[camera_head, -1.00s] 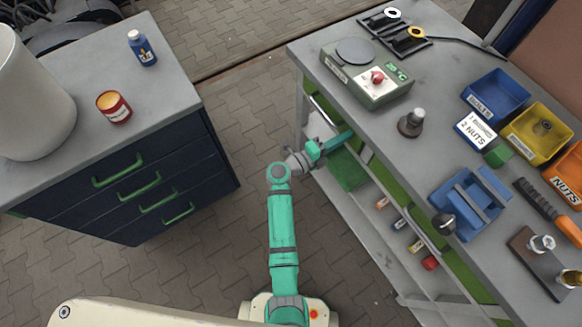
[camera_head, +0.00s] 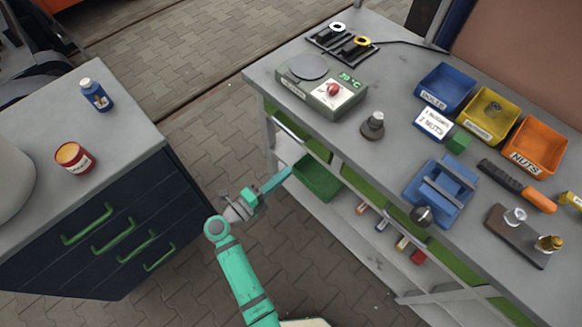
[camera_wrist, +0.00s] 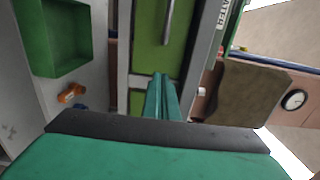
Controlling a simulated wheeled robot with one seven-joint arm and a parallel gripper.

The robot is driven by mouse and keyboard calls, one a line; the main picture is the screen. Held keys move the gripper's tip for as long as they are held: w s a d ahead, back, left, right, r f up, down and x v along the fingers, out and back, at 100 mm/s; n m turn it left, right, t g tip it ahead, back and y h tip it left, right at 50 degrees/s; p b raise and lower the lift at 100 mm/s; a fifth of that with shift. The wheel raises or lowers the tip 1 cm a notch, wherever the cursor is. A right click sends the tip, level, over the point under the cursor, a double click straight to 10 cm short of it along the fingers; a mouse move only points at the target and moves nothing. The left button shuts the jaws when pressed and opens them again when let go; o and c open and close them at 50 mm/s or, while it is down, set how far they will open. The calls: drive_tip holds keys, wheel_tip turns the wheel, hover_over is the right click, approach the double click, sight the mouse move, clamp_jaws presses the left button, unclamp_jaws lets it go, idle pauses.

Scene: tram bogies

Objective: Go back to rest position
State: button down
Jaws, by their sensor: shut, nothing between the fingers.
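My gripper (camera_head: 284,175) shows in the head view at the end of my green arm, low in front of the near end of the grey workbench (camera_head: 300,110). Its narrow green fingers are together and hold nothing. In the wrist view my gripper (camera_wrist: 163,97) points at a green drawer front with a grey handle. From the head view I cannot tell whether the fingertips touch the bench.
A green bin (camera_head: 317,180) stands on the shelf under the bench, close to the fingers. A dark drawer cabinet (camera_head: 110,235) with green handles stands at left. Paved floor (camera_head: 195,165) lies free between them. A heater unit (camera_head: 322,88) and colored bins are on the bench.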

drive_tip(key=shift+s+a, duration=0.2)
drive_tip(key=shift+a, duration=0.05)
drive_tip(key=s+r+n+t+y, duration=0.1)
drive_tip(key=s+n+y, duration=0.3)
drive_tip(key=s+n, duration=0.5)
drive_tip(key=s+r+n+t+y, duration=0.1)
drive_tip(key=s+r+n+y, duration=0.3)
drive_tip(key=s+n, duration=0.5)
drive_tip(key=s+a+r+n+t+y, duration=0.1)
drive_tip(key=s+r+n+y, duration=0.2)
drive_tip(key=s+n+y, duration=0.3)
drive_tip(key=s+n, duration=0.4)
drive_tip(key=s, duration=0.3)
drive_tip(key=shift+s+t, duration=0.35)
drive_tip(key=shift+t, duration=0.05)
drive_tip(key=shift+w, duration=0.1)
